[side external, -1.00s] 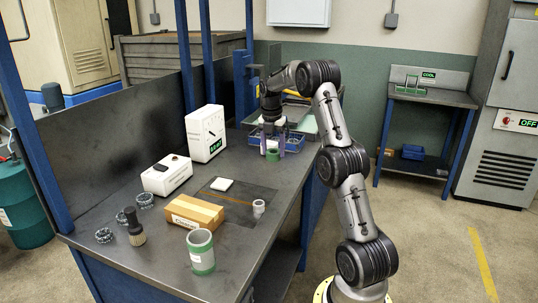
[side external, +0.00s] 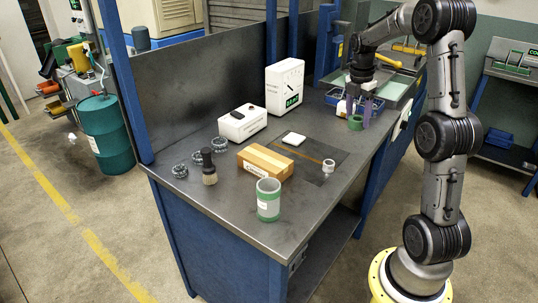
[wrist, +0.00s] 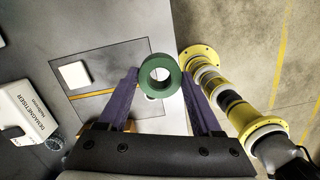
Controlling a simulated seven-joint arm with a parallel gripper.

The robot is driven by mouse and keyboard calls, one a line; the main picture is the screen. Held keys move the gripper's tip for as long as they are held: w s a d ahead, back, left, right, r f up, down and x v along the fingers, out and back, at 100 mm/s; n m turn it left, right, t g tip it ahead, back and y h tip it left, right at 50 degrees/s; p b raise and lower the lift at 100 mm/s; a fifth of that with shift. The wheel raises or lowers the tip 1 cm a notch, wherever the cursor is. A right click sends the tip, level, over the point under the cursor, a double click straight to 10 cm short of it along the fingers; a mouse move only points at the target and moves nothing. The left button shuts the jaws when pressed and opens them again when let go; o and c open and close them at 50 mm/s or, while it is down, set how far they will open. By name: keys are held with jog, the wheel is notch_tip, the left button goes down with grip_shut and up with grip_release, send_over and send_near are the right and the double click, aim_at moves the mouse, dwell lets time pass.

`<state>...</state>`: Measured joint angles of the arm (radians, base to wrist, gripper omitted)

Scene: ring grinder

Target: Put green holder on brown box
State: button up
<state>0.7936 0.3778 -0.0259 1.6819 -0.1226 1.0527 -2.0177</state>
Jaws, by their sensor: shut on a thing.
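My gripper (side external: 357,112) points down over the far right part of the bench, with its two purple fingers on either side of a green ring-shaped holder (side external: 355,123). In the wrist view, the green holder (wrist: 148,78) sits between the fingertips of my gripper (wrist: 160,78), its round hole facing the camera. My gripper is shut on it. The brown box (side external: 257,166), a taped carton with a white label, lies flat on the near part of the bench, left of and nearer than my gripper. Its top is bare.
A green-and-grey cup (side external: 268,205) stands just in front of the box. A brush (side external: 208,168) and dark toothed rings (side external: 180,171) are left of it. A small grey cylinder (side external: 328,166) and white square (side external: 293,139) lie between box and gripper. A blue basket (side external: 366,104) is behind my gripper.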

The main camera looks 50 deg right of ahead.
jog(key=w+a+r+n, duration=0.1)
jog(key=w+a+r, duration=0.2)
jog(key=a, duration=0.9)
jog(key=w+a+r+n, duration=0.1)
jog(key=w+a+r, duration=0.15)
jog(key=a, duration=0.95)
send_over(266, 156)
jog(key=a, duration=0.1)
jog(key=f, duration=0.6)
jog(key=s+f, duration=0.1)
jog(key=f, duration=0.2)
jog(key=shift+w+d+f, duration=0.1)
jog(key=shift+w+f, duration=0.4)
jog(key=shift+f, duration=1.6)
jog(key=shift+f, duration=0.1)
jog(key=o, duration=1.4)
